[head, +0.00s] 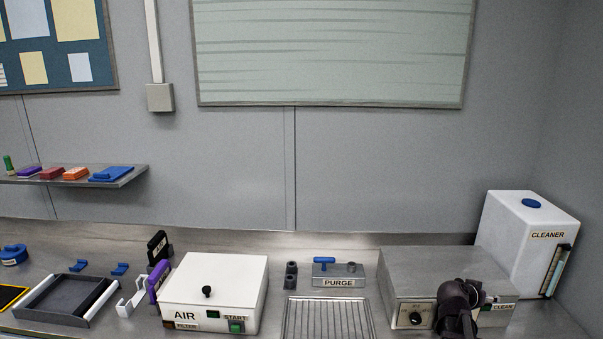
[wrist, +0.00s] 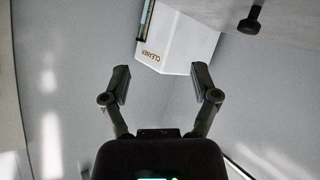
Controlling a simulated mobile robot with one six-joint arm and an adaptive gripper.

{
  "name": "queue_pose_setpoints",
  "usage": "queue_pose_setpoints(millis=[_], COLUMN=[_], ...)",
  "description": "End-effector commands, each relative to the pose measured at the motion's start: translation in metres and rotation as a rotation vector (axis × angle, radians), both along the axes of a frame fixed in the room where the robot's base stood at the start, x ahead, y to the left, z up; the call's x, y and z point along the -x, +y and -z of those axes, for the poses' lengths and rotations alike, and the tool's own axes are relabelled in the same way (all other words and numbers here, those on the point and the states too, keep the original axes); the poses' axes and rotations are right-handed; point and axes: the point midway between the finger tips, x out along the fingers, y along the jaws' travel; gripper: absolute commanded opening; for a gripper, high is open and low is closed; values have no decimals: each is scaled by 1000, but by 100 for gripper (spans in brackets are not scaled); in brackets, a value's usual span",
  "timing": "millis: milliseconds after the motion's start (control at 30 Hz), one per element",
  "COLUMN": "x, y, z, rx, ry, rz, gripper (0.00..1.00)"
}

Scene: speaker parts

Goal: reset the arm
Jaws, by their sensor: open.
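My gripper (wrist: 161,84) is open and empty in the wrist view, its two dark fingers spread apart. Beyond the fingertips in that view is the white cleaner tank (wrist: 180,40), with grey surfaces around it. In the head view a dark part of my arm (head: 458,302) shows at the lower right, in front of the grey clean box (head: 430,268). I cannot make out the fingertips in the head view.
The cleaner tank (head: 525,240) stands at the right by the wall. The white air box (head: 215,285), purge block (head: 338,272), wire rack (head: 328,318) and black tray (head: 50,298) line the bench. A wall shelf (head: 128,178) holds several small coloured items.

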Motion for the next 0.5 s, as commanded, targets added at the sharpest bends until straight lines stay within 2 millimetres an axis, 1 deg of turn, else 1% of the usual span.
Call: queue_pose_setpoints(millis=[267,367,467,500], x=[6,9,14,16], y=[36,54,78,90], z=[29,43,60,67], rx=[-85,-129,-184,-210], ry=[82,126,184,210], rz=[-20,-38,-62,-76], gripper=[78,78,78,78])
